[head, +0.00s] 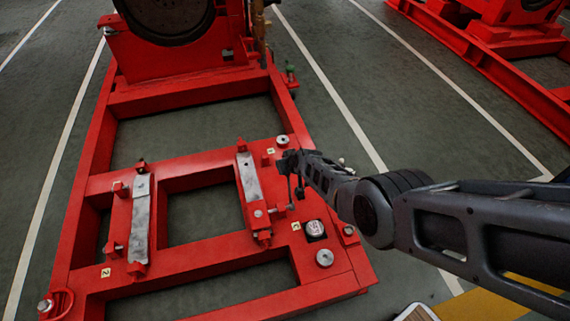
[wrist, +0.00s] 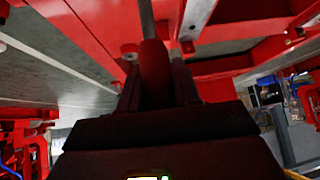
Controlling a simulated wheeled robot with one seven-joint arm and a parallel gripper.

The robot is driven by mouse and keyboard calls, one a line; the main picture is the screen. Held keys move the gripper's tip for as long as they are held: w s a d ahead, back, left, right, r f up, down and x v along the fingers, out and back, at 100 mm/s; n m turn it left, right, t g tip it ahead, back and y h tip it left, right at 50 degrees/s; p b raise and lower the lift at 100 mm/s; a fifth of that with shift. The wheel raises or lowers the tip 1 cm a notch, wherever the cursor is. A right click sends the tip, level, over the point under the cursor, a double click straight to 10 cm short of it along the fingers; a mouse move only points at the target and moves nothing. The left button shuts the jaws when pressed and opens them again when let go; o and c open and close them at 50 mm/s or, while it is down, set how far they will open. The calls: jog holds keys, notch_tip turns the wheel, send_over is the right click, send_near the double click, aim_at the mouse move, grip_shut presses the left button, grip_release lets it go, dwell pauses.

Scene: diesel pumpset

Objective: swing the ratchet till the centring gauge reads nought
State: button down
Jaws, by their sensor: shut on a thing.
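My gripper (head: 288,163) reaches in from the right over the red base frame, beside the right-hand grey pad. In the wrist view its dark fingers (wrist: 157,82) are shut around a dark upright bar (wrist: 153,62), which seems to be the ratchet's handle. In the head view the ratchet is mostly hidden by my gripper; a thin dark piece hangs below it towards the red bolt block. The gauge (head: 315,228) is a small round pale dial in a dark housing on the frame, right of label 3. Its reading is too small to tell.
Two grey pads, left (head: 140,217) and right (head: 250,182), lie on the red frame (head: 205,299) with red bolt blocks around them. A large engine part (head: 165,20) stands at the far end. Another red frame (head: 480,55) is at the upper right. Grey floor separates them.

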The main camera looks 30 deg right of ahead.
jog(key=c, duration=0.9)
grip_release()
jog(key=shift+s+r+p, duration=0.3)
jog(key=shift+r+p, duration=0.15)
jog(key=shift+p, duration=0.2)
jog(key=shift+p+v, duration=2.95)
jog(key=shift+v, duration=0.4)
